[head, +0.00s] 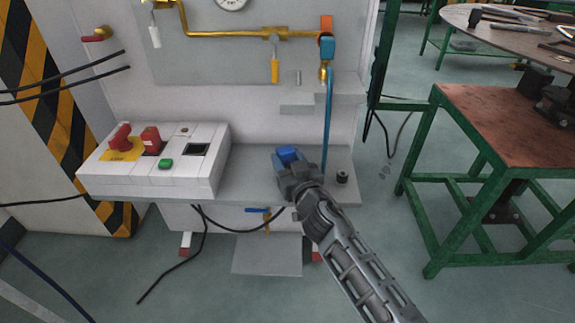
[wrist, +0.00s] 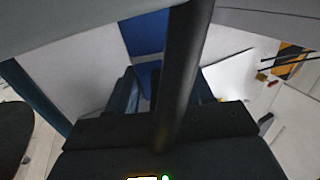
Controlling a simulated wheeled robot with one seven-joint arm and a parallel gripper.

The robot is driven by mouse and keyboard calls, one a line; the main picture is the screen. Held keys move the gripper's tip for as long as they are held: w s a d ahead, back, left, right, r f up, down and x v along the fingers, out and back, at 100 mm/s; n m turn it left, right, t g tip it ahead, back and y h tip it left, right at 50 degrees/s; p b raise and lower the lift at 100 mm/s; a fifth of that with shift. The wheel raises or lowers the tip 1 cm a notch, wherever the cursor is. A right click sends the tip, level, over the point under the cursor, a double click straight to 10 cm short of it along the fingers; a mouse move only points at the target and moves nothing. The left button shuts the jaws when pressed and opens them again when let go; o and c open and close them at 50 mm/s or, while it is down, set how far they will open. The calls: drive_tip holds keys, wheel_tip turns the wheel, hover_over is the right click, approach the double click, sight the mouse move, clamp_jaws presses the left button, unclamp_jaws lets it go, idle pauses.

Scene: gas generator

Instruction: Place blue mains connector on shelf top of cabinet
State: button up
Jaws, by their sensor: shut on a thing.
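The blue mains connector (head: 287,153) is at the tip of my gripper (head: 291,165) in the head view. My gripper is shut on it. They are over the right part of the grey shelf top (head: 248,188) of the white cabinet (head: 120,55). I cannot tell whether the connector touches the shelf. In the wrist view a blue surface (wrist: 146,34) shows beyond the dark gripper body; a dark bar crosses in front, and the fingertips are hard to make out.
A control box (head: 150,175) with red and green controls stands on the shelf's left. A blue hose (head: 329,110) hangs behind my gripper. A small black knob (head: 342,178) stands on the shelf at right. A green-framed table (head: 480,110) is further right.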

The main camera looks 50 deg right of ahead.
drive_tip(key=shift+f, duration=0.1)
drive_tip(key=o, duration=1.2)
drive_tip(key=shift+c, duration=0.2)
drive_tip(key=shift+r, duration=0.25)
drive_tip(key=b+v, duration=0.3)
drive_tip(key=v, duration=0.9)
